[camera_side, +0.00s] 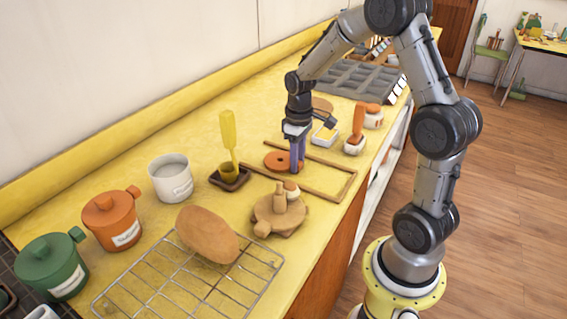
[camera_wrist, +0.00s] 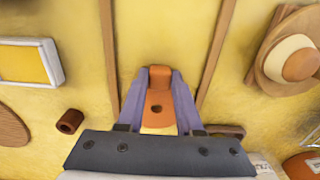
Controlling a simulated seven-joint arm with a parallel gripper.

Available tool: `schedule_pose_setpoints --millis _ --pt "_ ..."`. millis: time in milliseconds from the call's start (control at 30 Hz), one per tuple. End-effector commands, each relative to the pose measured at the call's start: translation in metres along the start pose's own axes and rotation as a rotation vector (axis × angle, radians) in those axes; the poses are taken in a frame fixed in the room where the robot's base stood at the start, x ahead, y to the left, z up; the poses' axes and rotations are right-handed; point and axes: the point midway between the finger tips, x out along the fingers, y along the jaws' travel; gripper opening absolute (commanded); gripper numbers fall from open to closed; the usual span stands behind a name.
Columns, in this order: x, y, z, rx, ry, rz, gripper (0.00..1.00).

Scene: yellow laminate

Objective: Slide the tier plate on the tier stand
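The tier plate (camera_side: 275,161) appears as an orange disc with a hole. My gripper (camera_side: 297,167) has purple fingers and points down at the disc's right edge. In the wrist view, my gripper (camera_wrist: 157,80) has its fingers flush against both sides of an orange part of the plate (camera_wrist: 157,92), with the hole between them; the fingers hide some of it. I cannot tell whether the plate touches the table. What looks like the tier stand (camera_side: 278,216) is a wooden round base with an upright peg, apart from the gripper; it shows at right in the wrist view (camera_wrist: 268,62).
A thin wooden frame (camera_side: 345,187) lies below the gripper. A yellow brush (camera_side: 229,132) stands in a cup on a dark tray. A white-rimmed box (camera_side: 325,136) and orange-topped bottle (camera_side: 357,130) stand beyond.

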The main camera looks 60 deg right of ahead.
Motion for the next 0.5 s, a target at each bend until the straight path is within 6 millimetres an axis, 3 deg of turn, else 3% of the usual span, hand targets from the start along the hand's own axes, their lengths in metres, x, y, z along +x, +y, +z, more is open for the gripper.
schedule_pose_setpoints --millis 33,100,500 --pt "-0.0001 0.0000 0.0000 0.000 0.000 0.000 0.09" --pt "-0.0002 0.0000 -0.0001 0.000 0.000 0.000 0.00" --pt "-0.0008 0.0002 -0.0004 0.000 0.001 0.001 0.00"
